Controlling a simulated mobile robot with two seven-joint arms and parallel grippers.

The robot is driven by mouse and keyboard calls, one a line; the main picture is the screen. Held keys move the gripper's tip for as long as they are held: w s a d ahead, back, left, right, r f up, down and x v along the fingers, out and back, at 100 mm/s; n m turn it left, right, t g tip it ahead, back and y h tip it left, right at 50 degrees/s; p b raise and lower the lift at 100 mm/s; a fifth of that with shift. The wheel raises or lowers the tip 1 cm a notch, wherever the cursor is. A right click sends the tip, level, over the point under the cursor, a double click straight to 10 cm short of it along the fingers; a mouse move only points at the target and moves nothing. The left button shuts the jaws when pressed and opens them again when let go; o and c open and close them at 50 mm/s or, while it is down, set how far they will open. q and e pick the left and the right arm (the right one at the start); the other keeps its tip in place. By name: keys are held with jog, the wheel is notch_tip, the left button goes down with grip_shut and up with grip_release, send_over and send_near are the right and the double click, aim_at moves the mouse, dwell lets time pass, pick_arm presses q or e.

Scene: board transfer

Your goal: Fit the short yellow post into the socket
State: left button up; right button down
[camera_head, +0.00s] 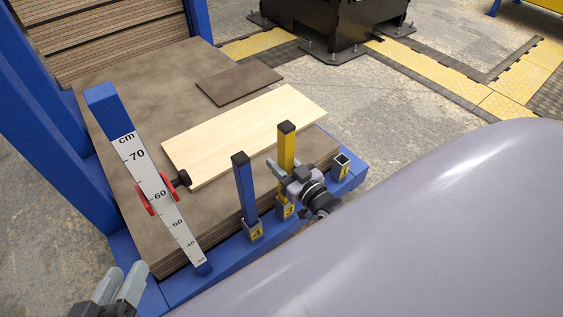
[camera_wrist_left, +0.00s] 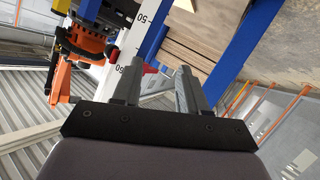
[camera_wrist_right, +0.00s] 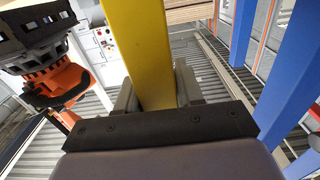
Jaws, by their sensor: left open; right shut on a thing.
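The yellow post (camera_head: 287,148) with a dark cap stands upright in the head view. My right gripper (camera_head: 282,172) is shut on it; the post also fills the middle of the right wrist view (camera_wrist_right: 138,50). Below it is a socket (camera_head: 284,209) with a yellow label. The post's lower end lines up with this socket, but I cannot tell whether it is inside. A blue post (camera_head: 244,188) stands in a similar socket (camera_head: 253,231) to its left. An empty socket (camera_head: 341,167) is to the right. My left gripper (camera_head: 122,284) is open and empty at the lower left.
A blue-and-white cm ruler post (camera_head: 155,183) with a red slider (camera_head: 146,200) stands left. A pale board (camera_head: 245,133) and a small brown board (camera_head: 238,84) lie on the brown stack (camera_head: 130,85). Blue uprights (camera_head: 50,105) stand at the left.

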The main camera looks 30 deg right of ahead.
pick_arm(q)
jog(key=shift+a+f, duration=0.1)
pick_arm(e)
jog(key=shift+f, duration=0.1)
jog(key=shift+f+b, duration=0.2)
jog(key=shift+b, duration=0.1)
pick_arm(q)
jog(key=shift+s+a+f, duration=0.15)
jog(key=shift+s+a, duration=0.15)
pick_arm(e)
jog(key=shift+f, duration=0.2)
pick_arm(q)
jog(key=shift+a+t+y+b, duration=0.15)
jog(key=shift+t+y+b, duration=0.15)
jog(key=shift+t+b, duration=0.1)
pick_arm(e)
jog(key=shift+f, duration=0.35)
jog(key=c, duration=0.6)
grip_release()
jog(key=shift+c, duration=0.2)
pick_arm(q)
jog(key=shift+r, duration=0.2)
